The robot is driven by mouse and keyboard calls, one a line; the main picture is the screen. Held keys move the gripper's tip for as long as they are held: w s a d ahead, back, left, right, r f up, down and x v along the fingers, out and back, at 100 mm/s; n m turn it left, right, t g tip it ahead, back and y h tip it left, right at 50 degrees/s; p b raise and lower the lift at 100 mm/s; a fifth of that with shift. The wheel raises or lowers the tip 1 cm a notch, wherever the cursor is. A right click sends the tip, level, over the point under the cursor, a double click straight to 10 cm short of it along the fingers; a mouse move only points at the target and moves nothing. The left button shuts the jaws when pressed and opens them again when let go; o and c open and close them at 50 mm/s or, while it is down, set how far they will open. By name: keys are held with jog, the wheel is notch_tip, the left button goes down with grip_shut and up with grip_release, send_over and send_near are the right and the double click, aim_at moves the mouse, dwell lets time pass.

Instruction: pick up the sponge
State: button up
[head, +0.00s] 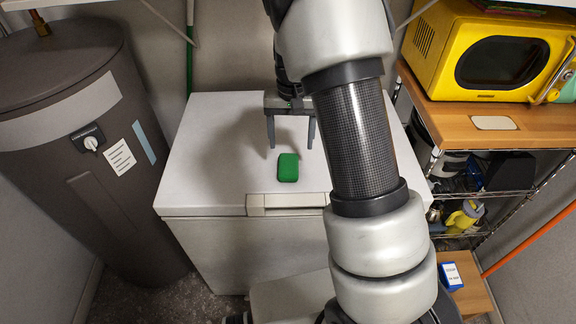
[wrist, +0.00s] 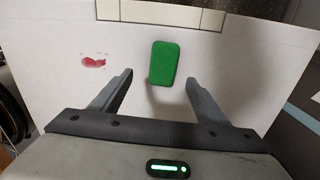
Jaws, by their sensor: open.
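The sponge (head: 288,168) is a small green block lying on the white top of a chest-like appliance (head: 215,150), near its front edge. The sponge is fully visible in both views.
A reddish mark (wrist: 93,62) is on the white top. A dark grey tank (head: 75,130) stands at the left. At the right, a shelf (head: 530,125) bears a yellow microwave (head: 490,55).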

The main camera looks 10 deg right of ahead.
send_over(288, 164)
jog(key=f, duration=0.4)
jog(key=shift+d+f, duration=0.15)
jog(key=shift+d, duration=0.25)
jog(key=shift+a+f, duration=0.2)
jog(key=shift+f, duration=1.1)
jog(key=shift+a+f, duration=0.15)
jog(key=shift+f, duration=1.1)
jog(key=c, duration=1.1)
jog(key=shift+c, duration=0.2)
notch_tip(288, 164, up, 10)
